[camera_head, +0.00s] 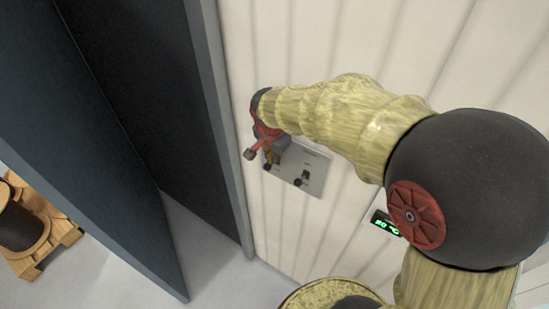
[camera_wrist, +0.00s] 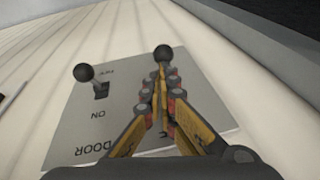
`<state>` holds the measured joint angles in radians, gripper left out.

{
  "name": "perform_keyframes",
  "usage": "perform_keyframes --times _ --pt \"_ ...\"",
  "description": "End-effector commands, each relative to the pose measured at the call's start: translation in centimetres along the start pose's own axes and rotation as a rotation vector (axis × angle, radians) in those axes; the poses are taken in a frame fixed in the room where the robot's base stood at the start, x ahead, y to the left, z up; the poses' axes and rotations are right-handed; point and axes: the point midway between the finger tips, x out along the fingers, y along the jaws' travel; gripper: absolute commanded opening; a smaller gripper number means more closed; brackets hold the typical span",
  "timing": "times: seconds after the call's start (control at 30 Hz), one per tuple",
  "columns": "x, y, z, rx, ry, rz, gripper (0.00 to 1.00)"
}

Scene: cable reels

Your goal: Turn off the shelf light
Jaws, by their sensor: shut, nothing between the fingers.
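A grey switch plate (camera_head: 314,172) is fixed to the white ribbed wall; it fills the middle of the wrist view (camera_wrist: 75,130). It carries two toggle switches with black ball ends. One toggle (camera_wrist: 84,73) stands clear, with "ON" beside it and "DOOR" lettering near the plate's edge. The other black ball (camera_wrist: 164,53) is right at my fingertips; its lever and label are hidden by my fingers. My gripper (camera_wrist: 162,68) is shut and empty over the plate, its tips at or just short of this ball. I cannot tell whether they touch or which switch is the shelf light's.
A small display with green digits (camera_head: 385,224) is on the wall, partly behind my arm. A dark blue-grey door or panel (camera_head: 90,150) stands left of the plate. A cable reel on a wooden pallet (camera_head: 40,235) is at the far left. Some bare floor (camera_head: 215,260) shows between.

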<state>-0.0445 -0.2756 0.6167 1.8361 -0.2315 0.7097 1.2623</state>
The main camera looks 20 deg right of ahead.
Motion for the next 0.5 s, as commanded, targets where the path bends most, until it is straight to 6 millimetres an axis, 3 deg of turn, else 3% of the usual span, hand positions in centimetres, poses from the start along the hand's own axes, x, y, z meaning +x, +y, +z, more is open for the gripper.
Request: perform_keyframes --times 0.5 --pt "0.59 0.18 0.84 -0.015 0.085 -0.013 0.00"
